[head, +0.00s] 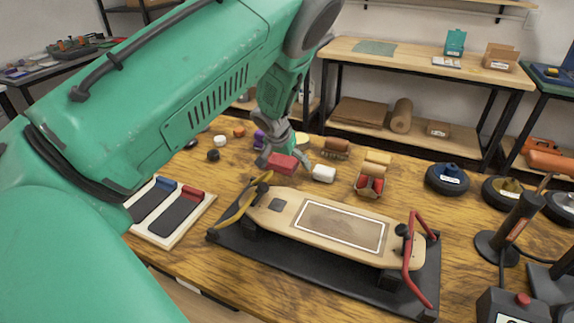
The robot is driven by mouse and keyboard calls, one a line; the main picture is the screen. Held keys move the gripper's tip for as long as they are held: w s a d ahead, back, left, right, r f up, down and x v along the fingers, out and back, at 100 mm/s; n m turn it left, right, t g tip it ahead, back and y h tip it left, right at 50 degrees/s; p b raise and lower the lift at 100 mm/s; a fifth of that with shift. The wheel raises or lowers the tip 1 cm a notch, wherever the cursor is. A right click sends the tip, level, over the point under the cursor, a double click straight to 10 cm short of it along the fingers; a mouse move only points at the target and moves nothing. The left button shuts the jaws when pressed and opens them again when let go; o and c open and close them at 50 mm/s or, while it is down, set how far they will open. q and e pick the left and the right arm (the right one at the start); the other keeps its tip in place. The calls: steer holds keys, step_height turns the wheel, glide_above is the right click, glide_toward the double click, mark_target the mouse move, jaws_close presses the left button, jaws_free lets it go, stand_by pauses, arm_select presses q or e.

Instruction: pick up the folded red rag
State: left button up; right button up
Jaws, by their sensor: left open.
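The folded red rag (283,165) looks like a small flat red block on the wooden workbench, behind the skateboard deck. My left gripper (284,156) is directly above it, pointing down, with its fingers open. One finger shows on each side of the rag, and the upper part of the rag is partly hidden by the gripper. I cannot tell whether the fingers touch it. My right gripper is not in view.
The skateboard deck (290,215) sits in a black stand with yellow and red clamps in front. A brown brush (336,148), a wooden holder with red parts (369,184) and labelled round containers (447,178) stand to the right.

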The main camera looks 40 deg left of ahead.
arm_select(q)
steer(key=shift+a+f, duration=0.2)
steer(key=shift+a, duration=0.25)
steer(key=shift+a+f, duration=0.2)
steer(key=shift+a, duration=0.25)
steer(key=c, duration=1)
steer(key=shift+s+a+f, duration=0.15)
steer(key=shift+a, duration=0.15)
steer(key=shift+d, duration=0.4)
steer(key=shift+d+r, duration=0.4)
steer(key=r+p, duration=0.1)
steer(key=r, duration=0.2)
steer(key=a+r+p, duration=0.1)
steer(key=r, duration=0.2)
steer(key=r+p, duration=0.2)
steer(key=r, duration=0.1)
steer(key=shift+a+r, duration=0.1)
steer(key=shift+a, duration=0.05)
step_height(320, 180, up, 17)
steer(key=p, duration=0.4)
glide_above(281, 159)
steer(key=shift+r, duration=0.65)
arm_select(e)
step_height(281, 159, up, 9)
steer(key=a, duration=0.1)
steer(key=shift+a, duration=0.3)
arm_select(q)
steer(key=shift+d, duration=0.25)
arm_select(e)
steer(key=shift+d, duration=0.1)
